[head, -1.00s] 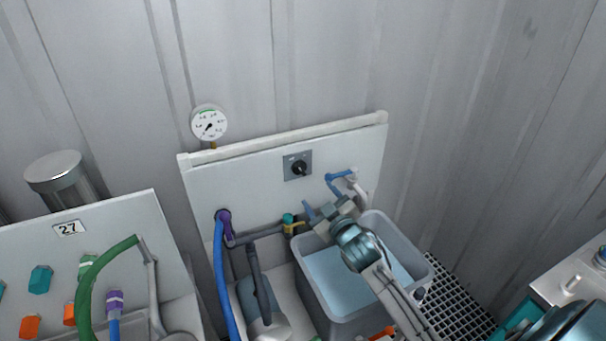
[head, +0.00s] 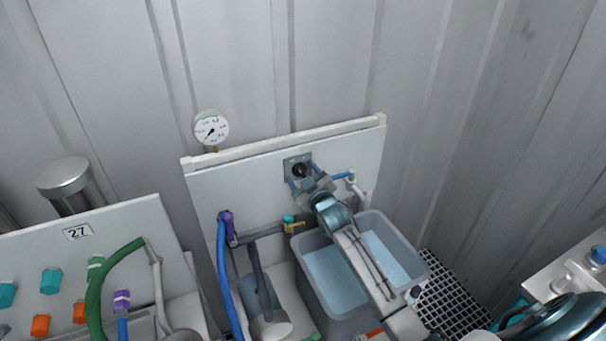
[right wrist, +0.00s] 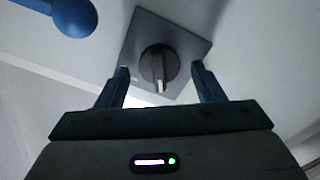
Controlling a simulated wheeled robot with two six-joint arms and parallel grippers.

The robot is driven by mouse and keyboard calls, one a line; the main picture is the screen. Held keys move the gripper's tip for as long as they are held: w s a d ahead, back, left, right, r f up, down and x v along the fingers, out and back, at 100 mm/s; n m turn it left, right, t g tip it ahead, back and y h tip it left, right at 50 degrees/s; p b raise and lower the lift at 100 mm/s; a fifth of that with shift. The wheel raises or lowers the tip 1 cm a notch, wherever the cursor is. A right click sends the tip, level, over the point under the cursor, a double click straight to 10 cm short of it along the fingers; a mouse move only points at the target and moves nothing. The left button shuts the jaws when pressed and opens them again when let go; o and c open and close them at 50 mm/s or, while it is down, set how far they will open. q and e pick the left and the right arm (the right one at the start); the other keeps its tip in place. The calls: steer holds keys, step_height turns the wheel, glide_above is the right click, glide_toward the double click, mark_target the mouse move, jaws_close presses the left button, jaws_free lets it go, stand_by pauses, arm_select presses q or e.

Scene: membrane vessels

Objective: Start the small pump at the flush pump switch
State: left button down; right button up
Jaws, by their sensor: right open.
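The flush pump switch is a black rotary knob (head: 300,170) on a square grey plate (head: 289,163) on the white panel. In the right wrist view the knob (right wrist: 157,68) sits between and just beyond the fingers, its pale-tipped handle pointing down the picture. My right gripper (head: 303,175) is open around the line of the knob, with one finger on each side; I cannot tell whether it touches. In the right wrist view my right gripper (right wrist: 161,85) is empty. The small pump (head: 265,312) appears to be the grey cylinder below the panel, partly hidden. My left gripper is not in view.
A blue-grey tub (head: 335,317) of water stands below the panel, under my right arm. A blue-handled pipe (head: 341,176) is right of the switch. A gauge (head: 211,129) stands above the panel's top edge.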

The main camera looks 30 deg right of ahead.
steer(key=shift+c, duration=0.4)
steer(key=c, duration=0.9)
steer(key=shift+o, duration=0.2)
steer(key=shift+m, duration=0.4)
steer(key=m+b, duration=0.1)
steer(key=m, duration=0.4)
steer(key=shift+d, duration=0.15)
steer(key=m+b, duration=0.1)
steer(key=m, duration=0.5)
steer(key=o, duration=0.9)
steer(key=shift+d, duration=0.1)
